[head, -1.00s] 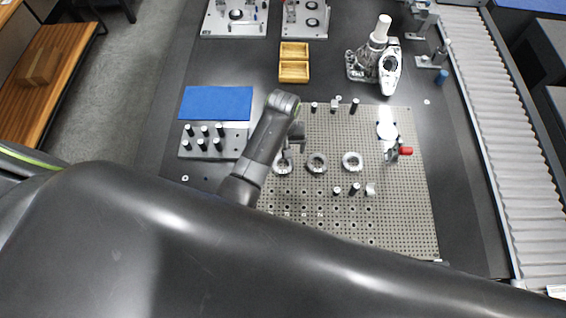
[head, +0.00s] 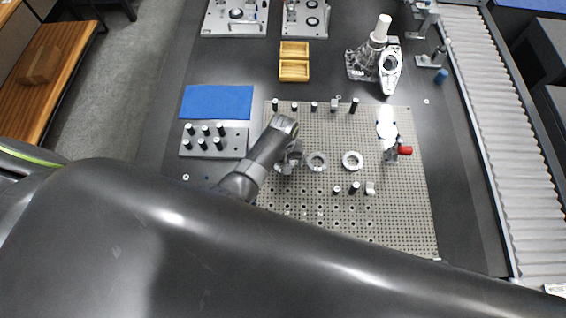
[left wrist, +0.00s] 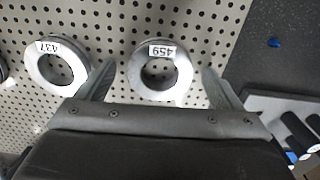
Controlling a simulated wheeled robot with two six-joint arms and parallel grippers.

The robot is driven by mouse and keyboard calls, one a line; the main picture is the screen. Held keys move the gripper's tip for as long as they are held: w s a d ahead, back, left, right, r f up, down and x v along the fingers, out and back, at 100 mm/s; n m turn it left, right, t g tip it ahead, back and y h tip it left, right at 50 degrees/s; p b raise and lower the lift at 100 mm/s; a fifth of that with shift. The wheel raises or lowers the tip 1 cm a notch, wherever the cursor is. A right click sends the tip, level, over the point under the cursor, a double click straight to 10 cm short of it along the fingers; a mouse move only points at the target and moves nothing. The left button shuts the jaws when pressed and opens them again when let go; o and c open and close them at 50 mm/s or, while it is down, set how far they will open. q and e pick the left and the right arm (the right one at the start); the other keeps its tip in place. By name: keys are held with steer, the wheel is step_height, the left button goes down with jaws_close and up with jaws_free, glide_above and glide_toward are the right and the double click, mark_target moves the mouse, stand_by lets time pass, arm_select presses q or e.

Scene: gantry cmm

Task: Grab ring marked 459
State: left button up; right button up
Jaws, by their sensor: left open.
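The ring marked 459 (left wrist: 161,88) is a silver ring with a white label, lying flat on the perforated plate. In the left wrist view it sits between and slightly beyond the fingertips of my left gripper (left wrist: 160,70), which is open and empty. In the head view my left gripper (head: 291,160) is over the leftmost of three rings and partly hides it. A second ring, marked 437 (left wrist: 57,66), lies beside it in the left wrist view; in the head view this is the middle ring (head: 316,162). My right gripper is not in view.
A third ring (head: 352,161) lies further right on the perforated plate (head: 400,215). Several dark pins stand along the plate's back. A grey block with pins (head: 235,142) and a blue mat (head: 217,101) are to the left. A red-ended fixture (head: 404,151) stands at right.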

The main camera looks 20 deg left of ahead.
arm_select(q)
steer(key=c, duration=1.4)
steer(key=shift+o, duration=0.2)
